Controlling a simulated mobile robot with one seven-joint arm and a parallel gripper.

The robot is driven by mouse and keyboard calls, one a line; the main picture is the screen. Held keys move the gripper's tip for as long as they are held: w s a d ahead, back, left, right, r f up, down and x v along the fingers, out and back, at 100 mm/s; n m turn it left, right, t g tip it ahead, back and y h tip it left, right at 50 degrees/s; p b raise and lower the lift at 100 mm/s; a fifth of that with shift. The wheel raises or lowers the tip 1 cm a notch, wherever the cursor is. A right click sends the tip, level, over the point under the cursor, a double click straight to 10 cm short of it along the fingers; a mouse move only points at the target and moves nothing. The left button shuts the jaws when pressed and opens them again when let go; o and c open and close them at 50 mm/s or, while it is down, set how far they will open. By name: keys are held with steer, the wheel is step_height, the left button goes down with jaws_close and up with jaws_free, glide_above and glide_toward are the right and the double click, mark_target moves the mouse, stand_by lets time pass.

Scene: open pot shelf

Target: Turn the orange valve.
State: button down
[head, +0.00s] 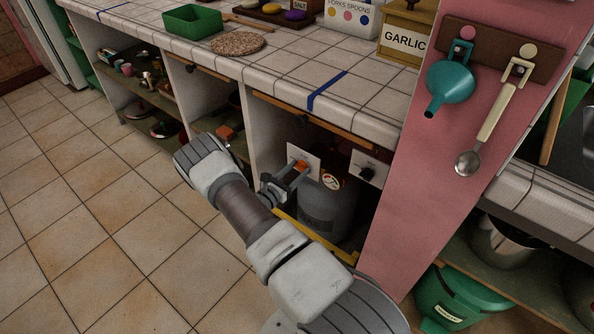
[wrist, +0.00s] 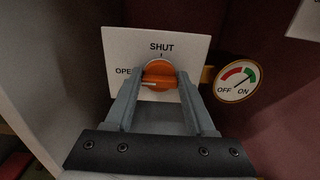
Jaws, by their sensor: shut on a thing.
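The orange valve (wrist: 160,77) is a round knob on a white plate (wrist: 120,42) marked "SHUT" at the top and "OPEN" at the left. A pale line on the knob points left, toward "OPEN". My gripper (wrist: 160,92) is shut on the valve, one finger on each side. In the head view the valve (head: 302,165) shows at my gripper (head: 294,176), under the counter. A round gauge (wrist: 238,81) with red and green zones, marked "OFF" and "ON", sits right of the plate. Its needle points up and right, toward the green zone.
A grey gas cylinder (head: 328,205) stands in the same bay. A white plate with a black knob (head: 368,174) is to the right. The tiled counter (head: 290,62) is above, and a pink panel (head: 420,190) bounds the bay at right. The floor at left is clear.

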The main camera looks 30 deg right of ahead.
steer(key=shift+m, duration=0.3)
steer(key=m, duration=0.3)
steer(key=shift+s+m, duration=0.1)
steer(key=shift+m, duration=0.3)
steer(key=m, duration=0.4)
steer(key=shift+f+m, duration=0.1)
steer(key=shift+m, duration=0.2)
steer(key=m, duration=0.4)
steer(key=shift+s+p, duration=0.1)
steer(key=shift+p, duration=0.2)
steer(key=shift+f+m+p, duration=0.15)
steer(key=shift+m+p, duration=0.4)
steer(key=shift+m, duration=1.85)
steer(key=shift+c, duration=1.2)
jaws_free()
